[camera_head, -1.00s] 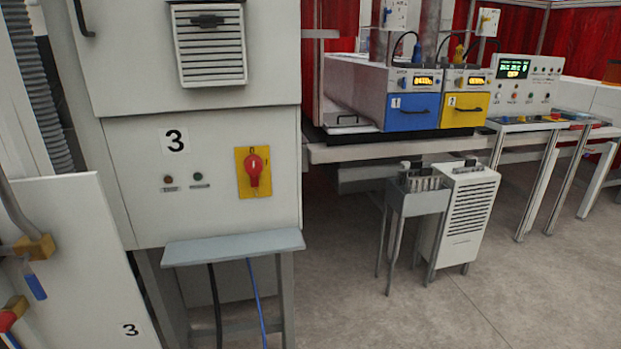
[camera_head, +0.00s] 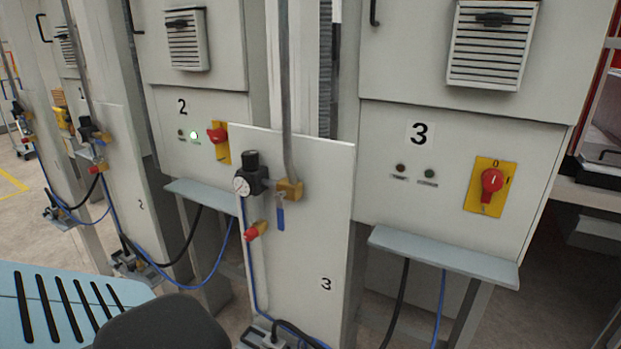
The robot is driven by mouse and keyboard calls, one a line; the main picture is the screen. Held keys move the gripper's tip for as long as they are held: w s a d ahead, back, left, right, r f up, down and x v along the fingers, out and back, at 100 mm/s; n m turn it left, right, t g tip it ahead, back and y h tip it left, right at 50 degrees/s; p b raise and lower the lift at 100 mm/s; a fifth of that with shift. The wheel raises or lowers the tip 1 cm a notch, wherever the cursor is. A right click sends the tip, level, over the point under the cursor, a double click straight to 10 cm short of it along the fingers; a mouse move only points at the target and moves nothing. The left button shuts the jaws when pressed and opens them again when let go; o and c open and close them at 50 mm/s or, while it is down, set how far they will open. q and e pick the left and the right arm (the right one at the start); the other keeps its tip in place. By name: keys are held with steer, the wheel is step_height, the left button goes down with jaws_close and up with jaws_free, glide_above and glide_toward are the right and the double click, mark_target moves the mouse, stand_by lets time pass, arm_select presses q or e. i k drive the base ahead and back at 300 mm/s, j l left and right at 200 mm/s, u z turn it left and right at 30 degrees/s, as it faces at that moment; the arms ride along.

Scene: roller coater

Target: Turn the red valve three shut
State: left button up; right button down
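The red valve (camera_head: 256,230) on the upright panel marked 3 (camera_head: 320,240) is a small red knob with a yellow part behind it. It sits on the thin pipework at the panel's left side, below a black regulator (camera_head: 252,170) with a round white gauge (camera_head: 241,187). Whether the valve is open or shut cannot be told from here. To its right a blue lever (camera_head: 281,215) hangs below a brass-coloured block (camera_head: 289,190). Neither of my grippers is in view.
Cabinet 3 (camera_head: 385,190) carries a red rotary switch (camera_head: 492,181) on a yellow plate, above a grey shelf (camera_head: 445,256). Blue and black hoses hang low. A light-blue slotted surface (camera_head: 75,312) lies lower left.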

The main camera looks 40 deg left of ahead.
mark_target(252, 233)
steer(key=u, duration=1.55)
